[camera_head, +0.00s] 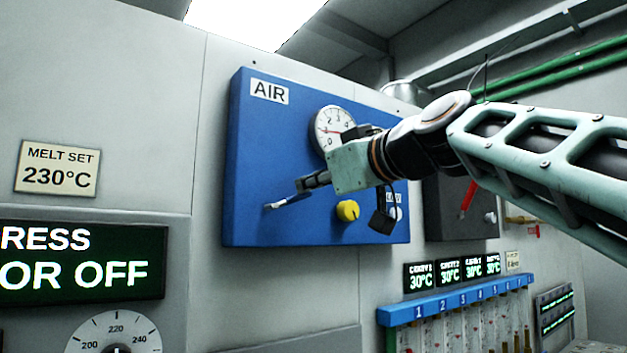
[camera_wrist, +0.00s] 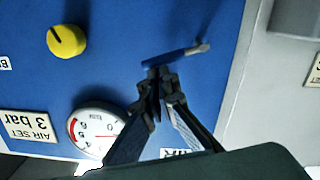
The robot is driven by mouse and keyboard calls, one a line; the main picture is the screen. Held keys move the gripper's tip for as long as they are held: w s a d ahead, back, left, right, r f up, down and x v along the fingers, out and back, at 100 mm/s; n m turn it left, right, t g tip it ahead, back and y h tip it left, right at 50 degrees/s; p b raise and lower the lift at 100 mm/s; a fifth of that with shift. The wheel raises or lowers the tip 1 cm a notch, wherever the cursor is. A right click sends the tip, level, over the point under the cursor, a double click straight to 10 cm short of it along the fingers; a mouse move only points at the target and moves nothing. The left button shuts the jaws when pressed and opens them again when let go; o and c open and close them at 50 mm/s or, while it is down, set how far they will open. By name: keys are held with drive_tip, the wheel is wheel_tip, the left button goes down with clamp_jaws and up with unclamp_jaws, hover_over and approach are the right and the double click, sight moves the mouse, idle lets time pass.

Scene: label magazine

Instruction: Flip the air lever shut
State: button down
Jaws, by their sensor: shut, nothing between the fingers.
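The air lever (camera_head: 287,201) sits low on the left part of the blue AIR panel (camera_head: 262,150). It is a slim bar, tilted slightly and lying roughly sideways in the head view. In the wrist view the lever (camera_wrist: 180,58) shows a blue length and a bare metal end to the right. My gripper (camera_head: 302,185) is shut and empty. In the wrist view its fingertips (camera_wrist: 160,74) are at the blue length, near its left end; I cannot tell whether they touch it. The gripper partly hides the lever's right end in the head view.
A yellow knob (camera_head: 347,211) and a round pressure gauge (camera_head: 331,128) stand out from the panel near my gripper. A dark box (camera_head: 455,210) is further right.

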drive_tip(key=m, duration=0.1)
drive_tip(key=f, duration=0.1)
drive_tip(key=m+b, duration=0.1)
drive_tip(key=shift+w+d+f+m, duration=0.3)
drive_tip(key=shift+d, duration=0.05)
drive_tip(key=shift+f, duration=0.15)
drive_tip(key=shift+f+b, duration=0.1)
drive_tip(key=shift+b, duration=0.2)
drive_tip(key=s+d+r+p, duration=0.1)
drive_tip(key=s+d+r, duration=0.3)
drive_tip(key=s+d, duration=0.2)
drive_tip(key=s, duration=0.2)
drive_tip(key=shift+s+d+r, duration=0.25)
drive_tip(key=shift+s+d, duration=0.05)
drive_tip(key=shift+f, duration=0.1)
idle(0.5)
